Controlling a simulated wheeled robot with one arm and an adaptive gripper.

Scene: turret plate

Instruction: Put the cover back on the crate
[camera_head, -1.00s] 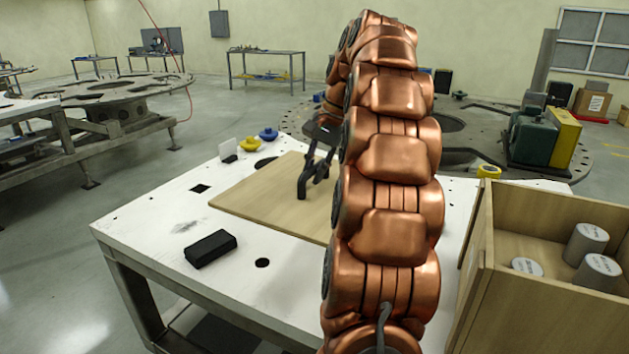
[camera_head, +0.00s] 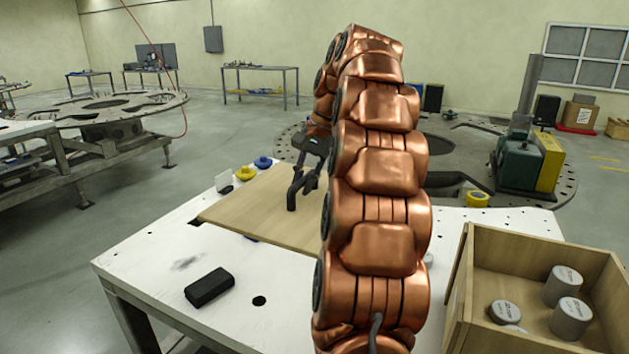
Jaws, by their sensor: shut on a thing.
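The cover is a flat light-wood board (camera_head: 245,212) over the white table, left of my arm. Its near left edge appears slightly above the tabletop, and its right part is hidden behind my arm. My gripper (camera_head: 301,188) is shut on the cover near its middle; the exact grip point is partly hidden by the fingers and arm. The wooden crate (camera_head: 460,290) stands at the right, open at the top. Several grey cylinders (camera_head: 563,285) stand inside it.
The white table (camera_head: 150,262) holds a black box (camera_head: 209,287) at its front left. Table space between box and crate is partly hidden by my arm.

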